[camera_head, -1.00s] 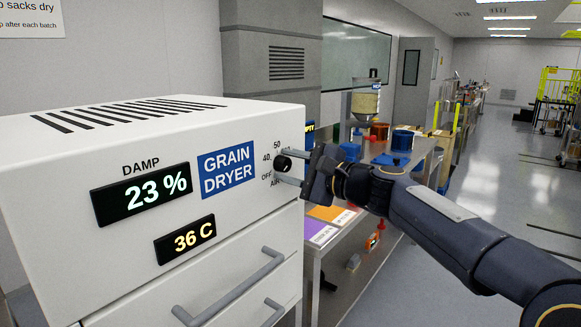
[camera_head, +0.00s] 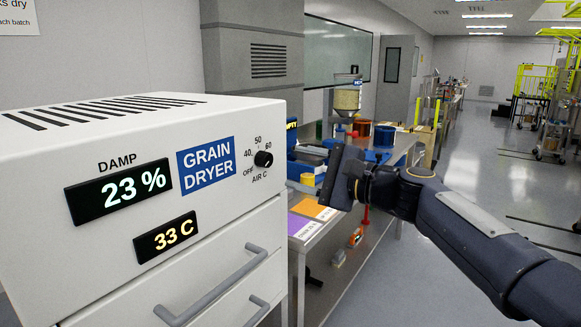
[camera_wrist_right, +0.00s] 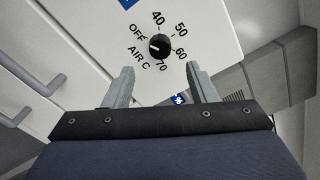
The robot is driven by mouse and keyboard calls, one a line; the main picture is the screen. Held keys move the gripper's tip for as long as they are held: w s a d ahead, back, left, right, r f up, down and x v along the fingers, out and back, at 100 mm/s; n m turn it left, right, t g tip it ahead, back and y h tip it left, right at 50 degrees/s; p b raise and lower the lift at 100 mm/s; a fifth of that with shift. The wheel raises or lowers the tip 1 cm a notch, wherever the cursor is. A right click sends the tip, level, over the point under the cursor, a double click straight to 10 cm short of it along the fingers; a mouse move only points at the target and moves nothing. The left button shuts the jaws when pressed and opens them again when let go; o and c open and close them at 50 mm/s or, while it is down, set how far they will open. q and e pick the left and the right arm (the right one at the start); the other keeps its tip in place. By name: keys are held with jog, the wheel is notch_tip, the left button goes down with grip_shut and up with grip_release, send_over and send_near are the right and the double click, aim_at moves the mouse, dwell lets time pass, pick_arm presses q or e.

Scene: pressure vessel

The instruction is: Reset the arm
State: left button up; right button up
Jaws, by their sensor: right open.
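My right gripper (camera_head: 338,178) is to the right of the grain dryer (camera_head: 150,225), clear of its front. In the right wrist view its two grey fingers (camera_wrist_right: 160,80) stand apart with nothing between them. The black dial knob (camera_head: 263,158) is on the dryer's front, with OFF and temperature marks around it. It also shows in the right wrist view (camera_wrist_right: 160,47), beyond the fingertips and not touched. The damp display (camera_head: 118,193) reads 23 %. The lower display (camera_head: 165,238) reads 33 C. My left gripper is not in view.
The dryer has drawer handles (camera_head: 212,287) that stick out below. A metal bench (camera_head: 310,240) with purple and orange mats, blue bins and a hopper (camera_head: 346,98) stands behind my right gripper. The floor (camera_head: 480,150) at the right is mostly open.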

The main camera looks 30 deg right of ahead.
dwell(0.5)
jog(key=s+a+f+n+g+p, duration=0.7)
jog(key=s+a+n, duration=0.25)
jog(key=a, duration=0.25)
jog(key=s+a+f+n+g+h+p, duration=0.2)
jog(key=s+f+n, duration=0.6)
jog(key=s+f, duration=0.4)
jog(key=shift+s+a+f+g+h+p, duration=0.2)
jog(key=shift+s+a+g+h+p, duration=0.15)
jog(key=shift+g+p, duration=0.6)
